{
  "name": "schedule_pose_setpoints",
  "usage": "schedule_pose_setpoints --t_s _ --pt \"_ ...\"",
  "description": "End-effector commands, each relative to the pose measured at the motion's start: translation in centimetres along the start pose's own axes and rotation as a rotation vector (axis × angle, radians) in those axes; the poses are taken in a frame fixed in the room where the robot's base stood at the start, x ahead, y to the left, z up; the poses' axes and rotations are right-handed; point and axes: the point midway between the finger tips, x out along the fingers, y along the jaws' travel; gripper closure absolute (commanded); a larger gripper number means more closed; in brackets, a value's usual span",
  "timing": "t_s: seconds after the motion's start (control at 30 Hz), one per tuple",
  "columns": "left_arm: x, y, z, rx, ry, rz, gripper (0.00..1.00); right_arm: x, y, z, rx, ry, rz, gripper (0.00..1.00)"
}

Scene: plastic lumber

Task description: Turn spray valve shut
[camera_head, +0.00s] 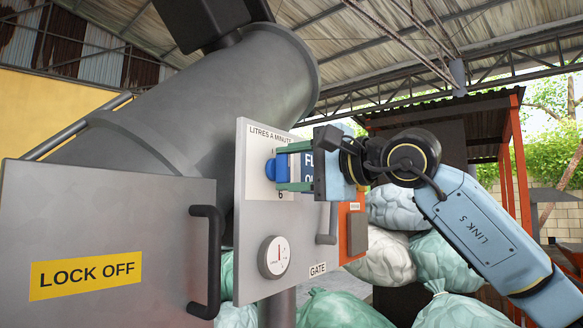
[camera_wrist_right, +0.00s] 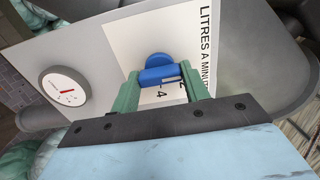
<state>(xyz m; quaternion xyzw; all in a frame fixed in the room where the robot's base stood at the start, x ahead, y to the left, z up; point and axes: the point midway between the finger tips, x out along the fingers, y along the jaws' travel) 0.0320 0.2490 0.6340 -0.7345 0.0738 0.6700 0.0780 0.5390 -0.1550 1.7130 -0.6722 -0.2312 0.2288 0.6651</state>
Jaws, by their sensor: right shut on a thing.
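The spray valve is a blue knob (camera_head: 277,168) on a white plate marked "LITRES A MINUTE" on the grey control panel (camera_head: 250,220). My right gripper (camera_head: 284,168) reaches in from the right with its two green fingers on either side of the knob, one above and one below, shut on it. In the right wrist view the blue knob (camera_wrist_right: 160,75) sits between the green fingertips (camera_wrist_right: 162,84), with the numbers 4 and 2 partly showing on the plate. My left gripper does not show.
A round gauge (camera_head: 274,257) and a grey gate handle (camera_head: 327,225) are on the same panel, beside an orange box (camera_head: 353,232). A grey "LOCK OFF" cabinet door (camera_head: 110,240) with a dark handle (camera_head: 207,262) stands at left. Stuffed sacks (camera_head: 445,262) lie behind at right.

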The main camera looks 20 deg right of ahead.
Motion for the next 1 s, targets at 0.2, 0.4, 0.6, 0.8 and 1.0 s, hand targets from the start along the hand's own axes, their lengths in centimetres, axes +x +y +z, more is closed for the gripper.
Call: schedule_pose_setpoints --t_s 0.2,0.4,0.6,0.8,1.0 --pt "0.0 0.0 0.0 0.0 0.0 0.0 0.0 0.0 0.1 0.0 -0.008 -0.001 0.001 0.77" --pt "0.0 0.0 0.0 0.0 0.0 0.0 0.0 0.0 0.1 0.0 -0.008 0.0 0.001 0.51" --pt "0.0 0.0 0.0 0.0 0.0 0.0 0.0 0.0 0.0 0.0 -0.006 0.0 0.001 0.33" --pt "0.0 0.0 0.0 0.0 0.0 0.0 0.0 0.0 0.0 0.0 -0.005 0.0 0.0 0.33" --pt "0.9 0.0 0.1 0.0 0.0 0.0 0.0 -1.8 0.1 -0.1 -0.005 0.002 -0.002 0.33"
